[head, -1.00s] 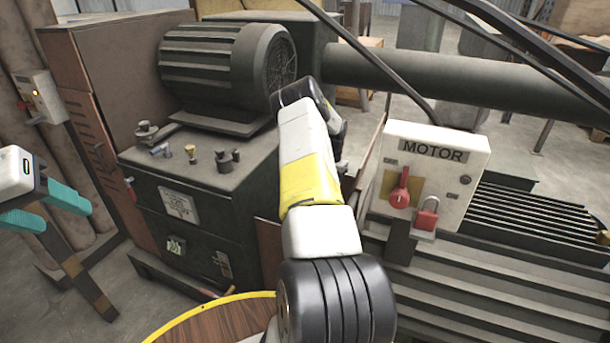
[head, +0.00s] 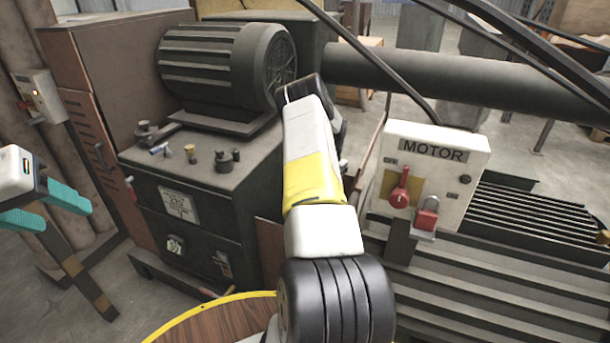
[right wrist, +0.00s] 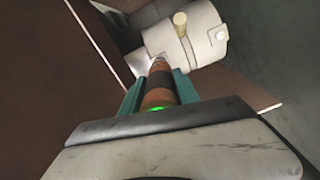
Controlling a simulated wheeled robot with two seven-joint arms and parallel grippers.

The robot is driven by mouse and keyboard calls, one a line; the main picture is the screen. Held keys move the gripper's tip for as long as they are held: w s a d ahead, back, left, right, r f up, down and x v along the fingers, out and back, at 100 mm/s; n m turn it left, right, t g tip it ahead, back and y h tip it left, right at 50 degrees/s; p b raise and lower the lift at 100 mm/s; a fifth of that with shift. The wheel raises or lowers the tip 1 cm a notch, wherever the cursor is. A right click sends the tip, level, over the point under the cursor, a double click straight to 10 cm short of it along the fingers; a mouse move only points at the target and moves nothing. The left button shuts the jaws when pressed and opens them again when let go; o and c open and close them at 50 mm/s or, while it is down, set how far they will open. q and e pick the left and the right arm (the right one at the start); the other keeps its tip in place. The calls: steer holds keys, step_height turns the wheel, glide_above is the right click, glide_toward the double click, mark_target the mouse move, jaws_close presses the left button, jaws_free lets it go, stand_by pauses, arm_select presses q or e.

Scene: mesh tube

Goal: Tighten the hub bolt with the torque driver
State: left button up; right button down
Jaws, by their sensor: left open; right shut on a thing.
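In the right wrist view my right gripper (right wrist: 157,92) is shut on an orange-brown and black banded cylinder, which looks like the torque driver (right wrist: 159,82). A green light glows at its near end. My left gripper (head: 44,207), with teal fingers, is open at the left edge, apart from the machine.
A dark motor (head: 222,65) sits on a cabinet (head: 200,178) with small fittings on top. A MOTOR switch box (head: 432,172) has a red lever and padlock. A yellow-rimmed wooden round top (head: 205,322) is below. A dark banded bar (head: 85,275) slants below my left gripper.

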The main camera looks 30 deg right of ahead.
steer(key=shift+r, duration=3)
